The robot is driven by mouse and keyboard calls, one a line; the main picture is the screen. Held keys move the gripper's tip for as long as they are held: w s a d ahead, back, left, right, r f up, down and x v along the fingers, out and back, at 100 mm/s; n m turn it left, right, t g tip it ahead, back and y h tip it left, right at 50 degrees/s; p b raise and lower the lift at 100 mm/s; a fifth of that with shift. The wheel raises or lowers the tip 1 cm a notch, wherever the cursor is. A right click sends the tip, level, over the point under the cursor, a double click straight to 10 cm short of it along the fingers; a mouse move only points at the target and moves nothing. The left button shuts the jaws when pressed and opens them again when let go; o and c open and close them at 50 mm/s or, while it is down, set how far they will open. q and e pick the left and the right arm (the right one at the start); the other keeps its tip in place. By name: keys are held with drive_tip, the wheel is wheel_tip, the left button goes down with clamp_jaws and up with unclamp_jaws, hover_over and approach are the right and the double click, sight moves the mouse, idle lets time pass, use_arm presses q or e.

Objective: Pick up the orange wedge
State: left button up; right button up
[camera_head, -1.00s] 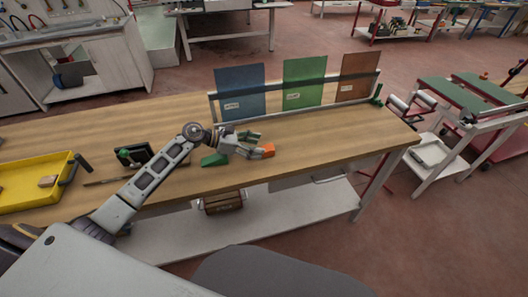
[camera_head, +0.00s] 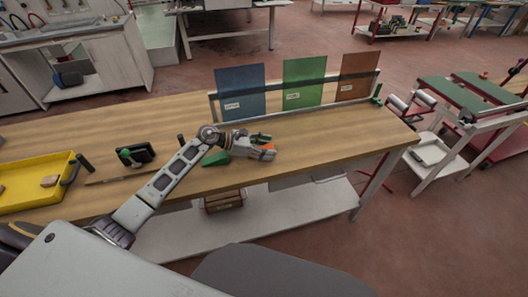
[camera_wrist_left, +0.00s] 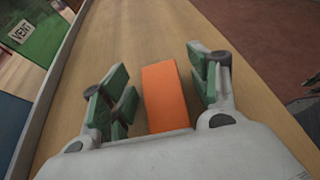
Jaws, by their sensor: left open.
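The orange wedge (camera_wrist_left: 165,95) lies on the wooden workbench (camera_head: 330,138). In the left wrist view it sits between the spread fingers of my left gripper (camera_wrist_left: 160,95), with a gap visible on each side. In the head view the wedge (camera_head: 268,150) is partly hidden by the gripper (camera_head: 264,146), which is low over the bench. The left gripper is open and holds nothing.
A green piece (camera_head: 216,158) lies just left of the gripper. Blue (camera_head: 240,92), green (camera_head: 304,82) and brown (camera_head: 358,76) panels stand in a rack at the back. A yellow tray (camera_head: 35,199) is at the left. Bench to the right is clear.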

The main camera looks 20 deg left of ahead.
use_arm(q)
drive_tip(key=c, duration=1.1)
drive_tip(key=shift+r, duration=0.1)
drive_tip(key=shift+c, duration=0.2)
wheel_tip(320, 180, up, 28)
drive_tip(key=b, duration=0.1)
idle(0.7)
